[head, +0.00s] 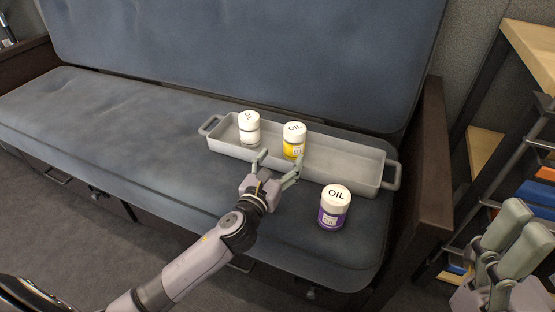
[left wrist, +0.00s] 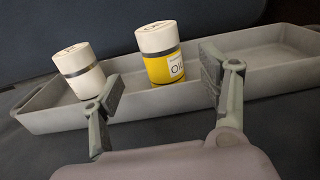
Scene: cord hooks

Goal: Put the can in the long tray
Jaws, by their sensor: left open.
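The long grey tray (head: 345,164) with end handles lies on the sofa seat; its wall also shows in the left wrist view (left wrist: 50,124). A white can (head: 249,128) stands in its left part. A yellow can (head: 294,142) with a white lid, marked OIL, stands in the tray to its right. Both show in the left wrist view, white can (left wrist: 80,72) and yellow can (left wrist: 160,55). A purple can (head: 334,208) marked OIL stands on the seat before the tray. My left gripper (head: 277,168) is open and empty at the tray's front side, near the yellow can. My right gripper (head: 518,228) is at the lower right.
The sofa's dark wooden armrest (head: 425,180) rises right of the tray, and its backrest (head: 260,55) stands behind. A wooden shelf rack (head: 485,150) is at the far right. The seat left of the tray (head: 110,130) is clear.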

